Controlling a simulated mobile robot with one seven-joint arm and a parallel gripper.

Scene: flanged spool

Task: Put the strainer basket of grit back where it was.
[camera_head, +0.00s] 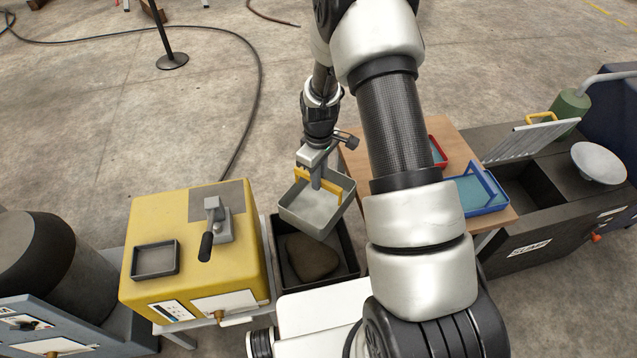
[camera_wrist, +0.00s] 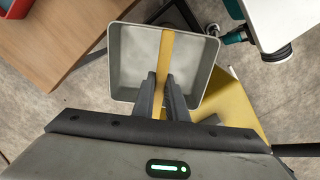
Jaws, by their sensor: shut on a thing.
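A square grey strainer basket (camera_head: 312,213) with a yellow bar handle (camera_head: 303,175) hangs from my gripper (camera_head: 317,182). My gripper is shut on the handle; in the wrist view the gripper fingers (camera_wrist: 164,90) pinch the yellow handle (camera_wrist: 165,50) across the basket (camera_wrist: 122,60). The basket is held in the air, tilted in the head view, above the rear of a dark bin. Its visible inside looks bare and pale; I see no grit in it. A brown heap (camera_head: 313,257) lies in the dark bin (camera_head: 351,262).
A yellow machine (camera_head: 140,222) stands at left, with a shallow square grey rim (camera_head: 156,260) and a black-handled lever (camera_head: 208,235) on top. At right, a wooden table (camera_head: 455,143) holds a blue-framed basket (camera_head: 485,209) and a red one (camera_head: 438,152). Beyond stands an open dark sump box (camera_head: 540,248).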

